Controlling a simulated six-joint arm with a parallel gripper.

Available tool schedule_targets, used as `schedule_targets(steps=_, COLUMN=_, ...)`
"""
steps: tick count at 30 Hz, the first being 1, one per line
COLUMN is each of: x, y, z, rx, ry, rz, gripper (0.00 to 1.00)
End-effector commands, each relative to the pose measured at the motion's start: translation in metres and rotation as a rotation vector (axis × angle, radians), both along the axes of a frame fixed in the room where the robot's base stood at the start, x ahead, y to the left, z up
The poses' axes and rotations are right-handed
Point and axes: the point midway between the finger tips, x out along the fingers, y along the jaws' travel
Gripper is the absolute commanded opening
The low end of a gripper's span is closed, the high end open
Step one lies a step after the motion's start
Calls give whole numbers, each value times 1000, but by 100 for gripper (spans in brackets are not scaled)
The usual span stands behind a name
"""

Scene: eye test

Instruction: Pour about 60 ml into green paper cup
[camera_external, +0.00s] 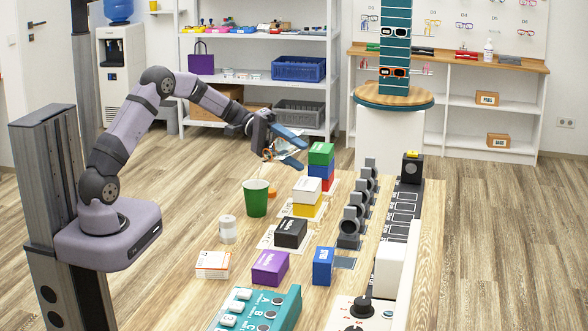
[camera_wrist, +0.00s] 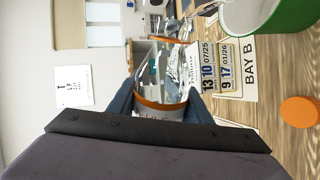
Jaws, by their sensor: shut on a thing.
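The green paper cup (camera_external: 255,198) stands upright on the wooden table; its white inside and green wall show at the upper right of the wrist view (camera_wrist: 290,22). My gripper (camera_external: 297,150) is above and slightly right of the cup. Its dark blue fingers are shut on a clear container with orange bands (camera_wrist: 160,104), which also shows small in the external view (camera_external: 279,153). The container looks tilted, with its far end toward the cup. I cannot tell whether liquid is flowing or how much is in the cup.
An orange cap (camera_wrist: 300,111) lies beside the cup. Stacked boxes (camera_external: 320,171) stand close on the right. A white-lidded jar (camera_external: 228,230), a black box (camera_external: 291,233) and a purple box (camera_external: 270,268) are nearer the camera. Grey holders (camera_external: 350,228) line the right.

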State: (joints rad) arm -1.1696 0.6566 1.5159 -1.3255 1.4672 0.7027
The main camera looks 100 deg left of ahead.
Motion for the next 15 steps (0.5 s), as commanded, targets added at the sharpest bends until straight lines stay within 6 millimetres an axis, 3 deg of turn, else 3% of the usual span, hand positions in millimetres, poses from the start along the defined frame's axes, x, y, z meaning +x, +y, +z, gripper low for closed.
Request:
schedule_targets(steps=8, x=0, y=0, z=2, rx=6, ry=-3, rz=0, gripper=19)
schedule_targets(steps=15, x=1, y=1, z=-2, rx=-163, ry=87, rz=-1, gripper=19)
